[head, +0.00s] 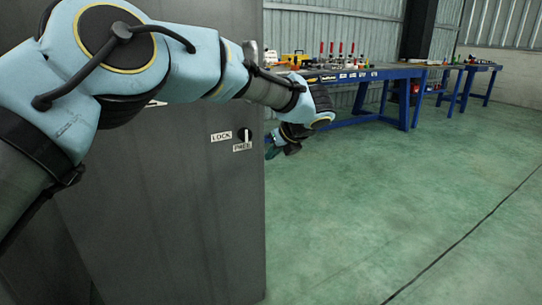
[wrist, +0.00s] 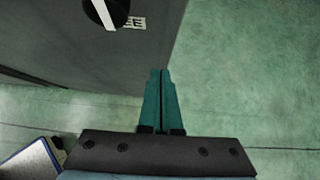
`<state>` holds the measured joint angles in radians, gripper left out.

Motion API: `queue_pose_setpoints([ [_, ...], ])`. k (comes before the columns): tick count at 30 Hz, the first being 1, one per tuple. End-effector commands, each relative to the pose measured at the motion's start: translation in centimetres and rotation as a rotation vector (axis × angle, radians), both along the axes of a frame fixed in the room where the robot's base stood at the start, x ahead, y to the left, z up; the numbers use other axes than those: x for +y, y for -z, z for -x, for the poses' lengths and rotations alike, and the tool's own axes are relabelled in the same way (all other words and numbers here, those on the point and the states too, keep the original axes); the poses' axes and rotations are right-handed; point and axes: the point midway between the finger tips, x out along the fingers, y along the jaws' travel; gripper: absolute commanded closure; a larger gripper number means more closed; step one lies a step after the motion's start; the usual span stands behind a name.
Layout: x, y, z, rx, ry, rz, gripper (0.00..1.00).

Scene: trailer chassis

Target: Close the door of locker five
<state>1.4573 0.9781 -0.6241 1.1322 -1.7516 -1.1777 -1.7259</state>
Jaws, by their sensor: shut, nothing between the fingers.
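A dark grey locker door (head: 190,210) fills the left of the head view, with a black knob (head: 244,134) between LOCK and FREE labels near its right edge. The locker number is not readable. In the wrist view the door (wrist: 100,50) is at the upper left, with the knob (wrist: 106,12) at the top. My gripper (wrist: 161,75) is shut and empty, its green fingers together beside the door's edge; whether they touch it I cannot tell. In the head view my gripper (head: 272,150) is partly hidden behind the door's right edge.
A blue workbench (head: 350,77) with tools stands at the back, with another blue bench (head: 470,70) farther right. The green floor (head: 420,190) right of the door is clear. A blue-edged object (wrist: 30,160) shows at the lower left of the wrist view.

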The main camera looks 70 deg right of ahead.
Motion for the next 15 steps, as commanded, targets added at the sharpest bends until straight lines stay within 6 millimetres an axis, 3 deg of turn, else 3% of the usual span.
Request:
queue_pose_setpoints([
  [15,3.3,-5.0,4.1,0.001,0.003,-0.002,1.00],
])
